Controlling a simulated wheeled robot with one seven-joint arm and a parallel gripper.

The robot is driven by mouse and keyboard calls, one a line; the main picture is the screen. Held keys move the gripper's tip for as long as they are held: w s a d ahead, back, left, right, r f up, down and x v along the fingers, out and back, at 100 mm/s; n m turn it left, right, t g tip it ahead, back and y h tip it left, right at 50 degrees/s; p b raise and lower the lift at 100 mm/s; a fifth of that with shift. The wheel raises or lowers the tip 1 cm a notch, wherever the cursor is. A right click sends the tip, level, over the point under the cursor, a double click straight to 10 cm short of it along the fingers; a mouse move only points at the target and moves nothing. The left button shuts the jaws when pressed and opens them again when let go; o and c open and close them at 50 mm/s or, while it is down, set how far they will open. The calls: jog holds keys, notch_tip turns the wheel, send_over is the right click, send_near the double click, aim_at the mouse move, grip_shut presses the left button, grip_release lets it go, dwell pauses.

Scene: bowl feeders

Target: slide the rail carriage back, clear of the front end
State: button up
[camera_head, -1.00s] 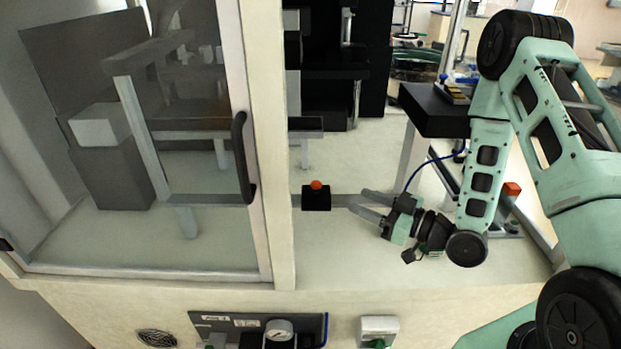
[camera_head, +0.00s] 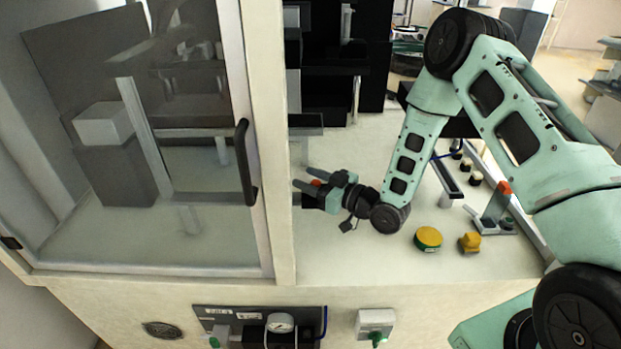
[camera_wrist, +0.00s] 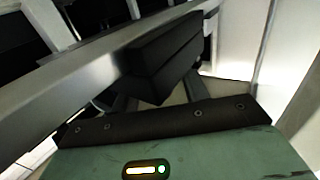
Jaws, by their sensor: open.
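The rail carriage is a black block with an orange knob (camera_head: 316,182) on top, in the head view beside the enclosure's post. My gripper (camera_head: 303,179) is right at it and hides much of the block. In the wrist view the black carriage block (camera_wrist: 165,58) sits against the grey rail (camera_wrist: 75,82). My gripper's fingers (camera_wrist: 160,98) are open and reach toward the block, which covers their tips. I cannot tell whether they touch it. The rail is mostly hidden behind my gripper in the head view.
The enclosure's cream post (camera_head: 270,140) and door with a black handle (camera_head: 245,163) stand just left of my gripper. A yellow-green round part (camera_head: 428,238) and a yellow piece (camera_head: 469,242) lie to the right.

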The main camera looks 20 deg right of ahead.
grip_shut()
jog(key=a, duration=0.2)
jog(key=w+a+b, duration=0.1)
jog(key=a, duration=0.1)
jog(key=shift+w, duration=0.15)
grip_release()
jog(key=b+v, duration=0.3)
jog(key=v, duration=1.4)
jog(key=shift+d+b, duration=0.2)
jog(key=shift+b, duration=0.15)
